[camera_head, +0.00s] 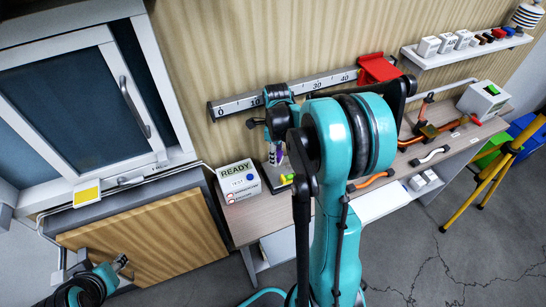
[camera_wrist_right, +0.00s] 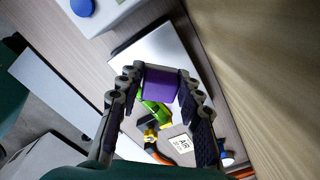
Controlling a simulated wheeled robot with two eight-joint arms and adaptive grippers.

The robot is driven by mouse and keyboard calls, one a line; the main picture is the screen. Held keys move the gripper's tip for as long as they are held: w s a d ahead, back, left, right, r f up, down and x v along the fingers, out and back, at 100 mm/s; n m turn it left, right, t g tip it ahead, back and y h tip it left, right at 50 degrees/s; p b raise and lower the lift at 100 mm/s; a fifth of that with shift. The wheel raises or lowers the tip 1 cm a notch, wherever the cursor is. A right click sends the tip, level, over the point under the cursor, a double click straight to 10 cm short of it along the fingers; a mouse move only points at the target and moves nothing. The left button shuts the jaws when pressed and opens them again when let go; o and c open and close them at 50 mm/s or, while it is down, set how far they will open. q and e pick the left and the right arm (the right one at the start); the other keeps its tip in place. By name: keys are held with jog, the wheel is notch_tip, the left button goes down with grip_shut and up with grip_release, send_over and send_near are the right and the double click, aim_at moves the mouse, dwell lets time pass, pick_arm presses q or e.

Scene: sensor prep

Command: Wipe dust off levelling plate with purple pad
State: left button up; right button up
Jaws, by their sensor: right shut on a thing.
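The purple pad (camera_wrist_right: 161,84) is held between the fingertips of my right gripper (camera_wrist_right: 159,77) in the right wrist view. A small purple patch of it also shows in the head view (camera_head: 278,155). The levelling plate (camera_wrist_right: 150,46), a shiny pale plate with a dark edge, lies beyond the pad in the wrist view. I cannot tell whether the pad touches it, and no dust is clearly visible. In the head view my right arm hides much of the plate. My left gripper (camera_head: 120,264) is at the lower left, away from the bench; its opening is unclear.
A white READY box (camera_head: 238,182) stands left of the plate on the bench. A green and yellow item (camera_wrist_right: 155,112) and an AIR label (camera_wrist_right: 181,143) lie near the pad. A wall ruler (camera_head: 240,104) runs behind. Orange-handled tools (camera_head: 372,181) lie to the right.

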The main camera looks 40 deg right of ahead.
notch_tip(320, 180, up, 2)
jog(key=shift+d+r+p, duration=0.1)
jog(key=shift+r+p, duration=0.15)
jog(key=shift+p, duration=0.45)
jog(key=shift+r, duration=0.2)
pick_arm(q)
jog(key=shift+w+a+r, duration=0.2)
jog(key=shift+a+r, duration=0.2)
jog(key=shift+r, duration=0.1)
jog(key=shift+w+a+r, duration=0.15)
jog(key=shift+a+r, duration=0.2)
jog(key=shift+r, duration=0.15)
jog(key=shift+d, duration=0.15)
pick_arm(e)
jog(key=shift+f, duration=0.1)
